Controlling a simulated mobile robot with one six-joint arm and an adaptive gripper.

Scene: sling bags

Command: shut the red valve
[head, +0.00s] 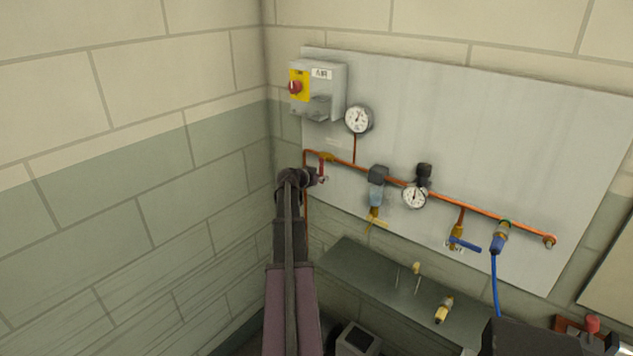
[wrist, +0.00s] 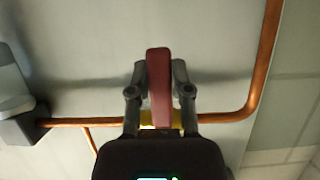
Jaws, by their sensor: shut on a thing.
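The red valve has a red lever (head: 321,168) on a brass body (head: 327,157) at the left end of the copper pipe. In the head view the lever points down, across the run of the pipe. In the wrist view the lever (wrist: 159,88) stands crosswise to the pipe, with a bit of the yellow valve body (wrist: 160,126) behind it. My gripper (head: 318,179) is at the lever's lower part. In the wrist view its two fingers (wrist: 158,80) are closed on either side of the lever. My arm partly hides the area below the valve.
The copper pipe (head: 346,162) runs right along a grey wall panel (head: 480,120), with gauges, a regulator (head: 377,190) and a blue-handled valve (head: 465,244). A switch box (head: 325,85) is above. A grey shelf (head: 375,275) below holds small fittings. The block wall is close on the left.

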